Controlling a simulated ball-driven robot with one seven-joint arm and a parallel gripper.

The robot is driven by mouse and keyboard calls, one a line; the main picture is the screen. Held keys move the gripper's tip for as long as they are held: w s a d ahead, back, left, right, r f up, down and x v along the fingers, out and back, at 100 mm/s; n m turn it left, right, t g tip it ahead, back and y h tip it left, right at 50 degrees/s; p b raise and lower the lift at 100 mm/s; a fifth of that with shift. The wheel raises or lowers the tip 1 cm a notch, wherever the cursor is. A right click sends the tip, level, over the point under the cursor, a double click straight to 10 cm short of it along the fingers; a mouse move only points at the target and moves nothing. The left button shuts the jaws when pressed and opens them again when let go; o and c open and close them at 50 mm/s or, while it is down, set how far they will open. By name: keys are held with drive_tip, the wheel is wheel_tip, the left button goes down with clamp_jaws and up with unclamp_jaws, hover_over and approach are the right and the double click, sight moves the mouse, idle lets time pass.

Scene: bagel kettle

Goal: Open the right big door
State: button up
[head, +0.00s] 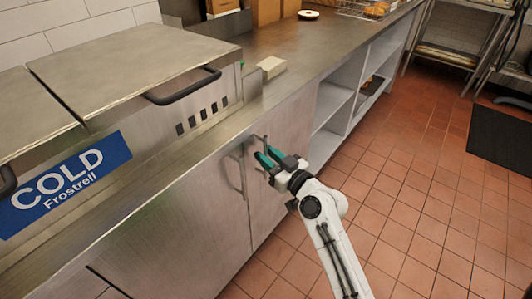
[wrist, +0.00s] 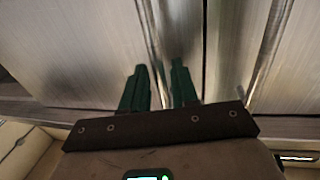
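The right big door (head: 287,128) is a brushed-metal cabinet door under the counter and looks closed. Its upright bar handle (head: 254,150) is partly hidden by my gripper (head: 264,153), whose green fingers are at it. In the wrist view, my gripper (wrist: 159,67) has its fingers apart, with a metal bar handle (wrist: 150,30) running between them. I cannot tell whether either finger touches the bar. The left door (head: 195,225) has a matching handle (head: 238,172) and also looks closed. A second bar (wrist: 270,45) shows in the wrist view.
The counter (head: 300,55) juts above the doors. A cold unit (head: 130,70) with black handles sits on it at left. Open shelves (head: 330,105) are right of the doors. The tiled floor (head: 410,210) at right is clear, with a dark mat (head: 500,143) farther off.

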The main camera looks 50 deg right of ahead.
drive_tip(key=shift+w, duration=0.5)
clamp_jaws()
